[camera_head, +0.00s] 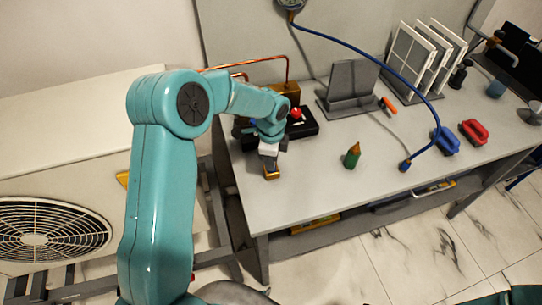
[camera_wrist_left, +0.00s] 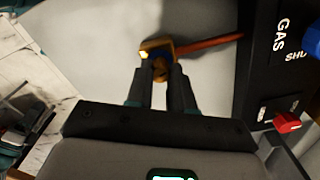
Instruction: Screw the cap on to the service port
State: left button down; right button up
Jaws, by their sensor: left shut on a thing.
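My left gripper (camera_head: 269,164) reaches down over the near left part of the bench. It is shut on a small brass-coloured piece, which looks like the cap (camera_wrist_left: 160,70); the fingers hide part of it. In the wrist view a yellow and blue part with a long orange-red bar lies just beyond the fingertips (camera_wrist_left: 162,72); I cannot tell whether it touches the cap. A black valve block (camera_head: 303,122) with a red knob (camera_wrist_left: 287,122) and the letters "GAS" stands beside the gripper. I cannot make out the service port. My right gripper is not in view.
Copper pipes (camera_head: 288,68) run behind the block.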

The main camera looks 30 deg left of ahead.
pick_arm(q)
jog(key=shift+m, duration=0.6)
jog(key=shift+r+m+p, duration=0.15)
jog(key=shift+m+p, duration=0.3)
jog(key=shift+m, duration=0.25)
jog(key=shift+m+p, duration=0.45)
jog(key=shift+m, duration=1.45)
